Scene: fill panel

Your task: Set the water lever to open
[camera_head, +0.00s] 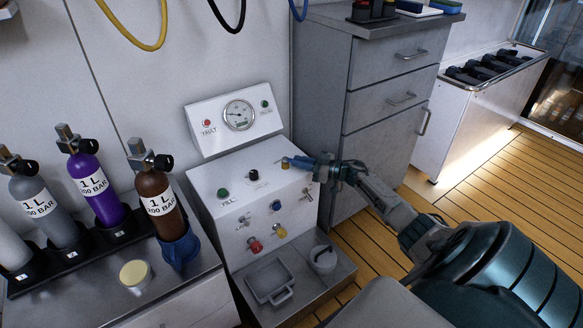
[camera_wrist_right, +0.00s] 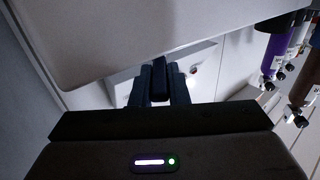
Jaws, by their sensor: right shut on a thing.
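A white fill panel (camera_head: 235,180) stands against the wall. On the right of its sloped top is a small brass valve (camera_head: 284,164) with a blue lever (camera_head: 298,161) pointing right, roughly level along the top. I take it as the water lever; its label is not readable. My right gripper (camera_head: 313,164) reaches in from the right and is shut on the outer end of the blue lever. In the right wrist view the fingers (camera_wrist_right: 160,90) close around a dark bar. The fingers hide the lever's end. My left gripper is not in view.
The panel also has a gauge (camera_head: 239,115), a green knob (camera_head: 223,194), a black knob (camera_head: 253,174) and several front fittings. Cylinders (camera_head: 94,190) stand on the left; the brown one (camera_head: 155,190) sits in a blue holder. A grey cabinet (camera_head: 350,110) stands close behind my right gripper.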

